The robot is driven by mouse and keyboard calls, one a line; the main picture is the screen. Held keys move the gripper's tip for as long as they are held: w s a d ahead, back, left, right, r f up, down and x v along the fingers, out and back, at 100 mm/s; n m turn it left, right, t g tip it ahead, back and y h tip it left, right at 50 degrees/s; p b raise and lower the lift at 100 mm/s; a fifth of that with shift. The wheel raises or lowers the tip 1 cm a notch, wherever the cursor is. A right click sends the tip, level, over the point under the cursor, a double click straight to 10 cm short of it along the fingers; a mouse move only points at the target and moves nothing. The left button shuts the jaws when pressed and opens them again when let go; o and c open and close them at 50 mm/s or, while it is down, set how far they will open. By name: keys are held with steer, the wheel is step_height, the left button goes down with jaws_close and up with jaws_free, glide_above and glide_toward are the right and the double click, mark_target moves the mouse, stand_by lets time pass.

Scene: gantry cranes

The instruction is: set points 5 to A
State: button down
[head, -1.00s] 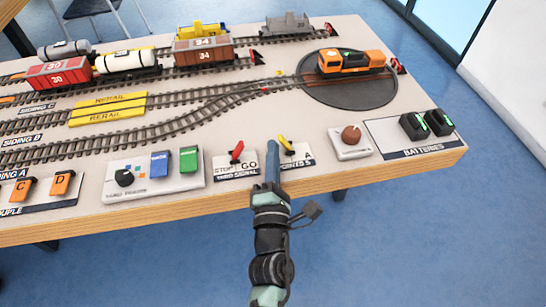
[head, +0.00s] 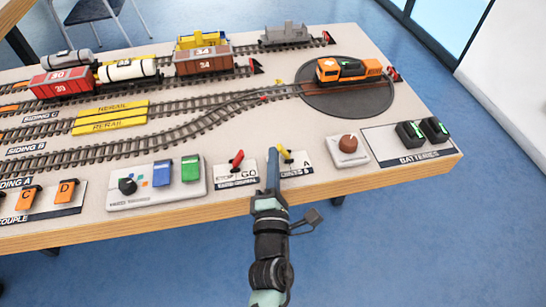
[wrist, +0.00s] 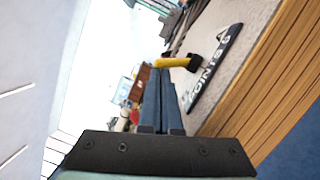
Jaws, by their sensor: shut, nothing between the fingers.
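The yellow points 5 lever (head: 286,154) stands on its small label plate at the table's front edge. It leans up and left, away from the letter A (head: 308,163) on the plate's right. The plate's left part is hidden behind my gripper. My gripper (head: 273,152) is shut and empty, its blue fingers just left of the lever. In the wrist view the yellow lever (wrist: 180,62) lies just beyond the fingertips (wrist: 162,72), beside the points 5 label (wrist: 213,72). I cannot tell whether the fingers touch it.
The red yard signal lever (head: 237,158) stands close on the left. A brown knob (head: 348,143) on a white base is to the right, with batteries (head: 424,131) beyond. Tracks and the turntable (head: 320,100) with an orange locomotive (head: 348,70) lie behind.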

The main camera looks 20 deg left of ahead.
mark_target(282, 152)
steer(key=shift+r+m+p, duration=0.25)
steer(key=shift+m+p, duration=0.15)
steer(key=shift+p, duration=0.1)
steer(key=m+p, duration=0.1)
steer(key=p, duration=0.1)
steer(key=r+m+p, duration=0.1)
steer(key=p, duration=0.1)
steer(key=d+m+p, duration=0.1)
steer(key=shift+w+r+g+h+p, duration=0.3)
steer(key=shift+g+p, duration=0.1)
steer(key=m+p, duration=0.1)
steer(key=p, duration=0.2)
steer(key=shift+w+d+r+m, duration=0.2)
steer(key=shift+r+m, duration=0.05)
steer(key=shift+m, duration=0.15)
steer(key=p, duration=0.1)
steer(key=m+p, duration=0.1)
steer(key=p, duration=0.1)
steer(key=shift+w+d+m+g, duration=0.15)
steer(key=shift+d+m+g, duration=0.15)
steer(key=shift+g, duration=0.1)
steer(key=shift+f+b, duration=0.45)
